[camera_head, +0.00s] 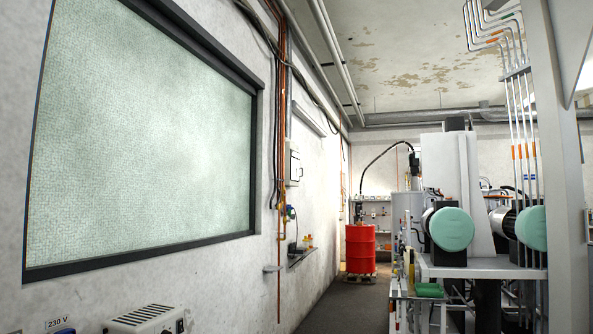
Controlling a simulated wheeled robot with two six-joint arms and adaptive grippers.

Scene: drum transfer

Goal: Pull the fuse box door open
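A small white wall box (294,164), which looks like the fuse box, hangs on the left wall beyond the large window. I see it at a steep angle and from some distance. Its door seems to lie flat against the box, but it is too small to be certain. Neither of my grippers shows in this view.
A red drum (360,247) stands on a pallet at the back. Machinery with teal round ends (451,229) fills the right. A dark floor aisle (338,305) runs clear between wall and machinery.

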